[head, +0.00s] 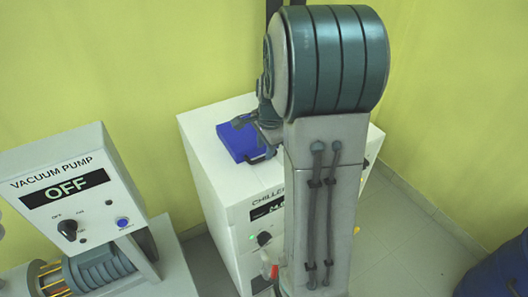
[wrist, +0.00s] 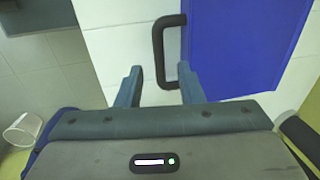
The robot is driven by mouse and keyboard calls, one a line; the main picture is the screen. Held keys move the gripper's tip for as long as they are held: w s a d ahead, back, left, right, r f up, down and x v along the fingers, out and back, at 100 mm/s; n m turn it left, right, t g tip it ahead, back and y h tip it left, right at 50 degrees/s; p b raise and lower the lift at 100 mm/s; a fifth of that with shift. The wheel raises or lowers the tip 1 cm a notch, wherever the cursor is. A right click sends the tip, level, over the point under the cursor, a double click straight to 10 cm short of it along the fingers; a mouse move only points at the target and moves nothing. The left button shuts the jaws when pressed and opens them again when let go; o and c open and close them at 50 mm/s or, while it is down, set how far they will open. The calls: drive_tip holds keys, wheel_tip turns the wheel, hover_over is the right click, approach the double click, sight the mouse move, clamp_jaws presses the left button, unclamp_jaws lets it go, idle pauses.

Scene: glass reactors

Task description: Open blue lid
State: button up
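The blue lid (head: 236,146) lies flat and looks shut on top of the white chiller (head: 213,150). In the wrist view the blue lid (wrist: 245,45) fills the upper right, with a black U-shaped handle (wrist: 158,48) on its left edge. My gripper (wrist: 159,68) is open. The lower part of the handle shows between its two fingertips, nearer the right one. Neither finger visibly grips it. In the head view my gripper (head: 264,128) is over the right side of the lid, and my arm hides part of the chiller.
A vacuum pump panel (head: 65,187) reading OFF stands at the left. A yellow wall (head: 130,60) rises behind the chiller. Tiled floor (head: 400,235) is free at the right, with a dark blue drum (head: 497,275) in the corner. A clear round vessel (wrist: 22,129) shows at the wrist view's left.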

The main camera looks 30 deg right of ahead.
sight(264, 153)
drive_tip(key=shift+w+f, duration=0.15)
drive_tip(key=shift+f, duration=0.65)
drive_tip(key=shift+w+f, duration=0.15)
drive_tip(key=shift+f, duration=0.6)
